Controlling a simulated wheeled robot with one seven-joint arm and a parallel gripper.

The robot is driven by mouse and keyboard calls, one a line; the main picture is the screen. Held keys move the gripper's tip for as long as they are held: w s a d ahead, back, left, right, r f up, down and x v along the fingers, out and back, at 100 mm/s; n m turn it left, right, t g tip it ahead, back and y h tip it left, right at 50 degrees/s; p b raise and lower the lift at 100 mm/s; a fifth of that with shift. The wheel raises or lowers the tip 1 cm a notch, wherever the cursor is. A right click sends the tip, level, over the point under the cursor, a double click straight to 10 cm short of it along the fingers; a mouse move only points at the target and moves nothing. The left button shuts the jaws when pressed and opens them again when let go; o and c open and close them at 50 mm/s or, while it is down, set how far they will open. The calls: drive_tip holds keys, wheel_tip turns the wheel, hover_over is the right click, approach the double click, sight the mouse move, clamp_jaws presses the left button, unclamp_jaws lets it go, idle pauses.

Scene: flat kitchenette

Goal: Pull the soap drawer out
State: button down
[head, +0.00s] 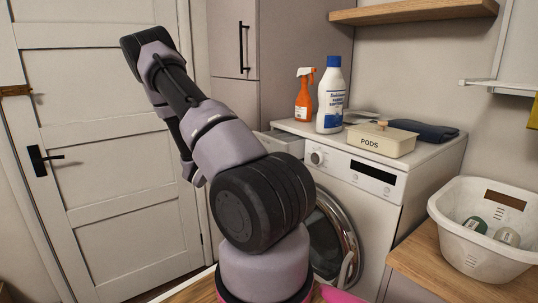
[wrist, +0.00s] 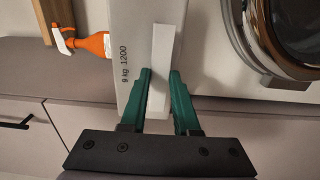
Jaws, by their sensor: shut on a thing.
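The soap drawer (head: 279,142) stands out from the upper left front of the washing machine (head: 378,190). In the wrist view, its pale front (wrist: 134,62) carries the print "9 kg 1200", with a lighter raised grip strip (wrist: 171,42) beside the print. My gripper (wrist: 161,76) has its green fingers on either side of the strip's near end and is shut on it. In the head view my arm hides the gripper and part of the drawer. How far the drawer is out is hard to tell.
The round washer door (head: 333,235) is below the drawer. An orange spray bottle (head: 304,97), a white bottle (head: 330,98), a pods box (head: 381,139) and dark folded cloth (head: 424,131) stand on the washer. A white basket (head: 484,226) stands at right. A door (head: 100,165) is at left.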

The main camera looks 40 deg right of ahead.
drive_tip(key=a, duration=0.8)
drive_tip(key=shift+w+a+f, duration=0.3)
drive_tip(key=c, duration=0.9)
unclamp_jaws()
drive_tip(key=shift+c, duration=0.2)
drive_tip(key=shift+o, duration=1.1)
drive_tip(key=shift+w, duration=0.1)
drive_tip(key=shift+d+r, duration=0.1)
drive_tip(key=w+a, duration=0.1)
drive_tip(key=a, duration=0.9)
drive_tip(key=shift+a, duration=0.4)
drive_tip(key=shift+w, duration=0.1)
